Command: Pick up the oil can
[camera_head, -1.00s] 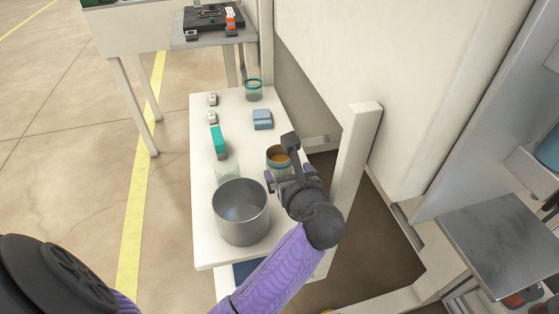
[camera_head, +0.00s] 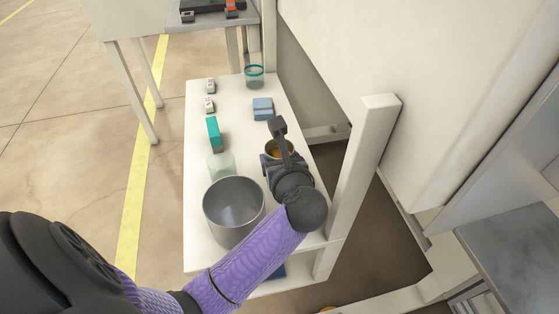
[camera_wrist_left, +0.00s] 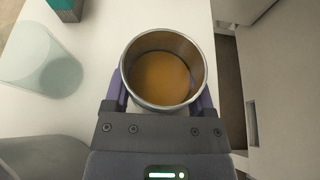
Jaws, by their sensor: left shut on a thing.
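The oil can is an open metal can with amber-brown oil in it, and in the head view it (camera_head: 271,146) shows partly behind my left gripper (camera_head: 281,158). In the left wrist view the oil can (camera_wrist_left: 164,70) sits between the two purple fingers of the left gripper (camera_wrist_left: 162,92), which is shut on it from both sides. The can looks upright, on or just above the white table (camera_head: 200,245). I cannot tell whether its base touches the table. My right gripper is not in view.
A large grey pot (camera_head: 234,212) stands close to the left of my arm. A clear glass jar (camera_head: 220,166), a teal box (camera_head: 213,134), a blue block (camera_head: 263,109) and a teal-rimmed jar (camera_head: 254,77) stand farther back. A white post (camera_head: 362,165) rises at the right.

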